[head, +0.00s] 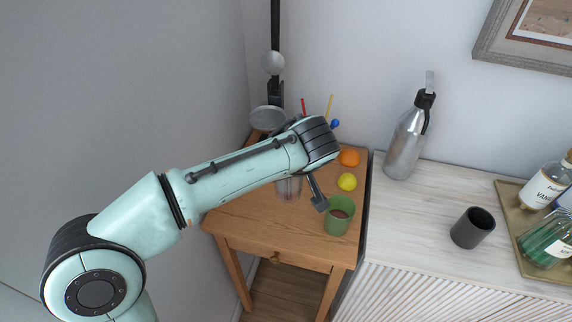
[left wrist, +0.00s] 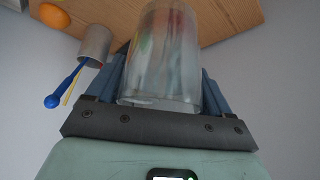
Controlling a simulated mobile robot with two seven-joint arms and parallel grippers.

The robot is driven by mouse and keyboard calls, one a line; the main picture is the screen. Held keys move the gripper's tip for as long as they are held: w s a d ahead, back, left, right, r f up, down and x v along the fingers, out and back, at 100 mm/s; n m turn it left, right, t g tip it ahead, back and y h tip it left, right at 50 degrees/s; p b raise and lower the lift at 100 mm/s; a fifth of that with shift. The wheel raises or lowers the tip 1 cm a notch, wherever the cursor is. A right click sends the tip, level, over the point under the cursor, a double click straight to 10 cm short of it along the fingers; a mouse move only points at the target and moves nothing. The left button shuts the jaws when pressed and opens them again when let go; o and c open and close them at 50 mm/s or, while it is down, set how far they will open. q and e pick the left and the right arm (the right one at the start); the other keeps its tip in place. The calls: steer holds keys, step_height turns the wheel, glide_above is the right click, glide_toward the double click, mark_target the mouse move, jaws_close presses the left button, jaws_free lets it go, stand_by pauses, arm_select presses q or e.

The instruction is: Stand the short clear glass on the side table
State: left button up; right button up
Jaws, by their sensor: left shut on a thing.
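The short clear glass (left wrist: 160,60) is between the two fingers of my left gripper (left wrist: 157,85) in the left wrist view, and the gripper is shut on it. In the head view part of the glass (head: 289,188) shows below my left arm, over the wooden side table (head: 240,217). One dark finger of the left gripper (head: 305,188) shows to its right; the other is hidden. I cannot tell whether the glass touches the tabletop. My right gripper is not in view.
On the side table are a green cup (head: 339,216), a lemon (head: 347,182), an orange (head: 349,157) and a metal holder (left wrist: 95,44) with utensils. A lamp (head: 268,117) stands behind. The pale cabinet to the right holds a steel bottle (head: 405,142), dark cup (head: 472,228) and tray (head: 512,190).

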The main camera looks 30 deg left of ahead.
arm_select(q)
step_height(320, 180, down, 13)
steer(key=shift+f+b, duration=0.2)
steer(key=shift+b, duration=0.55)
steer(key=shift+f, duration=0.1)
steer(key=shift+f, duration=0.1)
steer(key=o, duration=1.4)
steer(key=shift+o, duration=0.2)
steer(key=shift+r, duration=0.3)
steer(key=v, duration=1.1)
steer(key=shift+s+d+r+p, duration=0.15)
steer(key=shift+r+p, duration=0.15)
steer(key=shift+r, duration=0.05)
